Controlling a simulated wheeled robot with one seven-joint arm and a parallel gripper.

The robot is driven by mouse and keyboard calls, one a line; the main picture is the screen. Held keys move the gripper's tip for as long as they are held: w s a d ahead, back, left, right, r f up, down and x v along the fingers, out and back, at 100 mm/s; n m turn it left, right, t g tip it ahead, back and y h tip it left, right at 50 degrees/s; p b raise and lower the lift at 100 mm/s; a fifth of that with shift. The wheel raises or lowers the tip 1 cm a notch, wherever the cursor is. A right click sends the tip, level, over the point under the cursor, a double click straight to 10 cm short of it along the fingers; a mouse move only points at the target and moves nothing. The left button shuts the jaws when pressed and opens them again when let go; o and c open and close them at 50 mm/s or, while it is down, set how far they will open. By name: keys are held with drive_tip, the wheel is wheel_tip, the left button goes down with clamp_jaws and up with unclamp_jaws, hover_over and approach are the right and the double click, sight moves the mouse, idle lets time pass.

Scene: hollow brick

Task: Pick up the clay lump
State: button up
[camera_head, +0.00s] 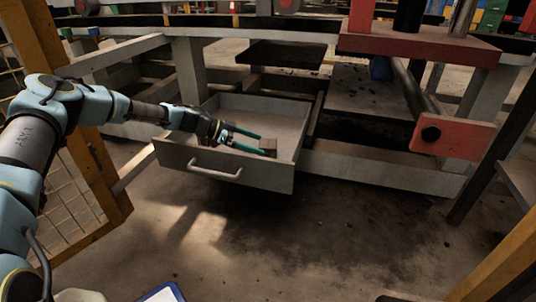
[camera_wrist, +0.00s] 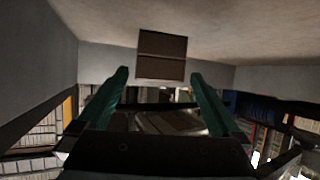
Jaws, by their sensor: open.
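A small brown block (camera_head: 269,144), the only thing here that looks like the clay lump, lies inside the open grey drawer (camera_head: 225,173). In the wrist view the block (camera_wrist: 162,45) is brown and boxy, with a line across its face. My gripper (camera_head: 264,146) reaches into the drawer from the left, its two green fingers open and pointing at the block. In the wrist view my gripper (camera_wrist: 160,74) has the block centred between and just beyond its fingertips. I cannot tell whether the fingertips overlap its sides.
The drawer's front handle (camera_head: 215,172) faces the open floor. The drawer walls stand close around my gripper. A grey bench frame (camera_head: 380,167) and a red block with a dark hole (camera_head: 440,138) are to the right. A yellow post (camera_head: 100,180) stands at the left.

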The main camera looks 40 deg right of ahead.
sight(274, 149)
drive_tip(key=b+x, duration=0.3)
drive_tip(key=x, duration=0.4)
drive_tip(key=shift+s, duration=0.25)
drive_tip(key=shift+s+d, duration=0.1)
drive_tip(key=shift+d, duration=0.2)
drive_tip(key=shift+c, duration=0.4)
drive_tip(key=c, duration=1.4)
